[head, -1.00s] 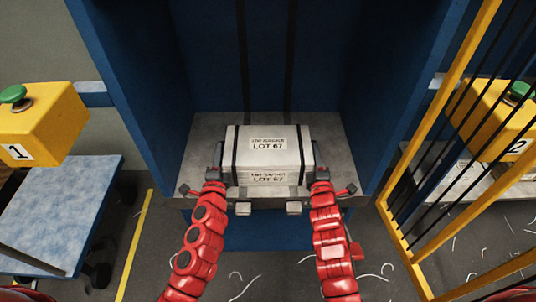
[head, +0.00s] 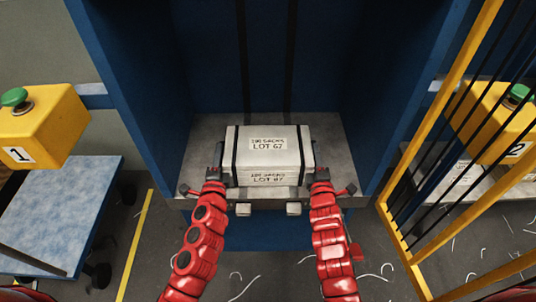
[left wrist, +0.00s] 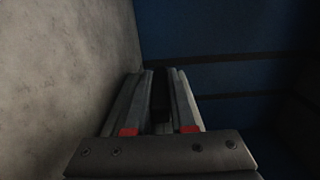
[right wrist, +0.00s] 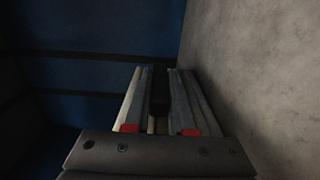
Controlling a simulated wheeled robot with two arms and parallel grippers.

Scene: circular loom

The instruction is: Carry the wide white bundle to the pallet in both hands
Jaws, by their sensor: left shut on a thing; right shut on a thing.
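The wide white bundle (head: 293,145) has two black straps and labels reading LOT 67. It sits level in the blue bay, over the grey shelf (head: 196,137); whether its underside touches the shelf cannot be told. My left gripper (head: 217,168) is at its left end and my right gripper (head: 319,170) at its right end. Both are shut on the bundle's ends. The left wrist view shows a dark piece between the left fingers (left wrist: 160,98), and the right wrist view shows the same between the right fingers (right wrist: 159,98). I cannot make out a pallet.
Blue bay walls (head: 140,110) close in on both sides and behind. A yellow barred guard (head: 408,240) stands at the right. A blue-topped table (head: 55,205) and a yellow button box (head: 50,125) stand at the left. White scraps lie on the floor (head: 200,285).

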